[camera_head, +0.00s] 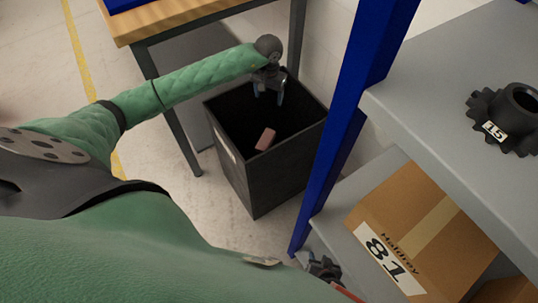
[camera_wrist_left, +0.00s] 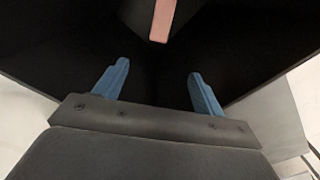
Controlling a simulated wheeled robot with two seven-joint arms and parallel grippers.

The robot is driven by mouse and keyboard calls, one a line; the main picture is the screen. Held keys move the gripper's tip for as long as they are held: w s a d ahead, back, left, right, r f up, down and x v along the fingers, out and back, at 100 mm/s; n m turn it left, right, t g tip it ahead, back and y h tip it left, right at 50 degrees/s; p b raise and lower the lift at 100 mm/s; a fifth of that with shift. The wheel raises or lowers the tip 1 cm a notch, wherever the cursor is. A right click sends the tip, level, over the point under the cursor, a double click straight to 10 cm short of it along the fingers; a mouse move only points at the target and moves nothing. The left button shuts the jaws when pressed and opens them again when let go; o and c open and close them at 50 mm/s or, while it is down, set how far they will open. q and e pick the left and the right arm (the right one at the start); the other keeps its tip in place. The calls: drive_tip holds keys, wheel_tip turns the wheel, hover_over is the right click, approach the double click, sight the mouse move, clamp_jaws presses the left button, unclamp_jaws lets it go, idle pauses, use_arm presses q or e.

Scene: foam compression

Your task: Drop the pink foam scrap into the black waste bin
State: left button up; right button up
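The black waste bin (camera_head: 257,176) stands on the floor between the wooden-topped table and the shelf. The pink foam scrap (camera_head: 266,139) shows inside the bin's opening, tilted; I cannot tell whether it rests on anything. It also shows at the top of the left wrist view (camera_wrist_left: 162,20), beyond the fingertips and apart from them. My left gripper (camera_head: 268,98) points down over the bin's opening. Its two blue fingers (camera_wrist_left: 158,82) are spread with nothing between them. My right gripper is not clearly in view.
A blue shelf post (camera_head: 345,110) stands close to the bin's right side. The grey shelf (camera_head: 440,85) holds a black gear (camera_head: 508,118), with a cardboard box (camera_head: 425,225) below. A wooden-topped table (camera_head: 165,20) is behind the bin, its leg near the bin's left side.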

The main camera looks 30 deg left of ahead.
use_arm(q)
wheel_tip(320, 180, up, 8)
idle(0.7)
drive_tip(key=shift+f, duration=0.1)
